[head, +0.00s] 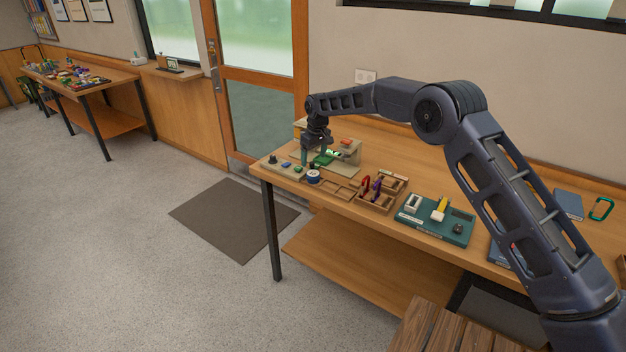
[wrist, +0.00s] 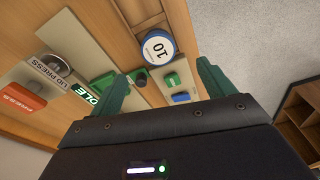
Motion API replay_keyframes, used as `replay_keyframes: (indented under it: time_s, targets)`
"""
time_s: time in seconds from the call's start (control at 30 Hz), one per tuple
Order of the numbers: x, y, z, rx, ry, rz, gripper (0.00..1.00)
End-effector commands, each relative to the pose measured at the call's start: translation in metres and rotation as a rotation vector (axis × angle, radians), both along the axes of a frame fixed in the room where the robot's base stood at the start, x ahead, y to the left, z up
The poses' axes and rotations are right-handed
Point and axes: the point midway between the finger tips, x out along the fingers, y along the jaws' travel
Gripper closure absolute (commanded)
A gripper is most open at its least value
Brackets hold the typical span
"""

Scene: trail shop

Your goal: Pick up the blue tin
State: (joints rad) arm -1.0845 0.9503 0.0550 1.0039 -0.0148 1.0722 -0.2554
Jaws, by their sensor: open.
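The blue tin (head: 313,176) stands on the near left part of the wooden table, a short round tin with a pale top. In the wrist view, the tin (wrist: 155,46) shows a white lid marked "10" and a blue rim, just beyond the fingertips. My gripper (head: 315,160) is over the table close behind the tin. Its two green fingers also show in the wrist view (wrist: 160,70), spread apart with nothing held between them. The tin appears apart from both fingers.
A board labelled "LID PRESS" (wrist: 47,68) lies left of the fingers in the wrist view, near a red "PRESS" block (wrist: 20,98). Small blue (wrist: 181,97) and green pieces lie nearby. A wooden tray (head: 382,196) and a teal board (head: 436,226) stand to the right.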

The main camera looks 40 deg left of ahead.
Motion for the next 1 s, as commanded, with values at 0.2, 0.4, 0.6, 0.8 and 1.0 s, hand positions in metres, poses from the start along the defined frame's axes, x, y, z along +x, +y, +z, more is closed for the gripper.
replay_keyframes:
  time_s: [0.2,0.4,0.6,0.8,1.0]
  targets:
    - [0.001,0.002,-0.021,0.000,-0.001,0.000,0.19]
    - [0.002,0.002,-0.036,-0.001,-0.001,0.000,0.19]
    - [0.002,0.003,-0.065,-0.001,0.000,-0.001,0.19]
    - [0.002,0.004,-0.072,0.001,-0.001,-0.001,0.19]
    - [0.002,0.004,-0.072,0.001,-0.001,-0.001,0.34]
